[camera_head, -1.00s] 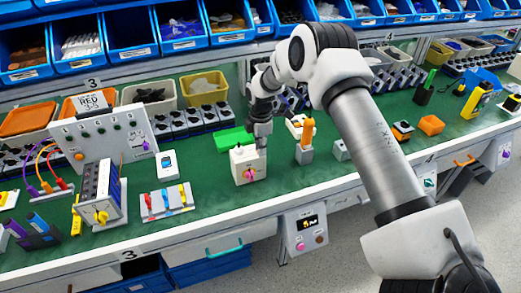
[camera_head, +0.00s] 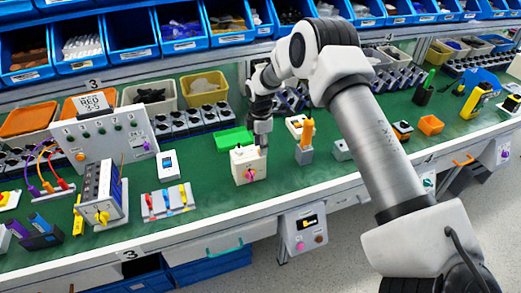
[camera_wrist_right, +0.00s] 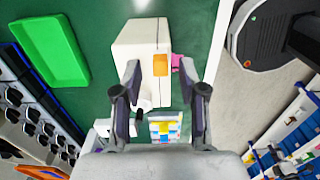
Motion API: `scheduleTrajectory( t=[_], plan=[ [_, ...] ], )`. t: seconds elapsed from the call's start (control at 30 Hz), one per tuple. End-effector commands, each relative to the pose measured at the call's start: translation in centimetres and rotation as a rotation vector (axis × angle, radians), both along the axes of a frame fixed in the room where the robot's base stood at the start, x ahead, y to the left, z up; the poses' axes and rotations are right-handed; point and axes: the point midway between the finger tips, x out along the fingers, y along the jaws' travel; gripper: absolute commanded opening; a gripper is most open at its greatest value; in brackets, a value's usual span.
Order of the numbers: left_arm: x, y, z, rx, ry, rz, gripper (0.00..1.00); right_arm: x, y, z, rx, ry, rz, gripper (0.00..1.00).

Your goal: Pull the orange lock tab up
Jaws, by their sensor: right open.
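The white switch box (camera_head: 246,165) stands on the green bench top, with a pink and yellow rotary knob (camera_head: 251,174) on its front face. In the right wrist view the box (camera_wrist_right: 134,48) shows from above, with the orange lock tab (camera_wrist_right: 160,64) on its top and the pink knob (camera_wrist_right: 184,64) sticking out to the right. My right gripper (camera_head: 262,140) points down over the box. In the wrist view its open fingers (camera_wrist_right: 160,80) lie either side of the orange tab, with nothing held. Their exact height above the tab cannot be told. My left gripper is out of view.
A green tray (camera_head: 232,139) lies behind the box. The bench in front of the box is clear.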

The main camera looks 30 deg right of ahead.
Motion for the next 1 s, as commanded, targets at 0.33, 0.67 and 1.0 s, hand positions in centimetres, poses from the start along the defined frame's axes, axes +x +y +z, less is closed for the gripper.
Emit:
scheduleTrajectory(
  t=[0.33, 0.67, 1.0],
  plan=[
    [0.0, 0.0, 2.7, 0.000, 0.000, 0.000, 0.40, 0.0, 0.0, 3.8, 0.000, 0.000, 0.000, 0.42],
    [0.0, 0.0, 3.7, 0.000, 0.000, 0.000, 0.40, 0.0, 0.0, 5.4, 0.000, 0.000, 0.000, 0.42],
    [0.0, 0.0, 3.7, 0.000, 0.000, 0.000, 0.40, 0.0, 0.0, 5.4, 0.000, 0.000, 0.000, 0.42]
  ],
)
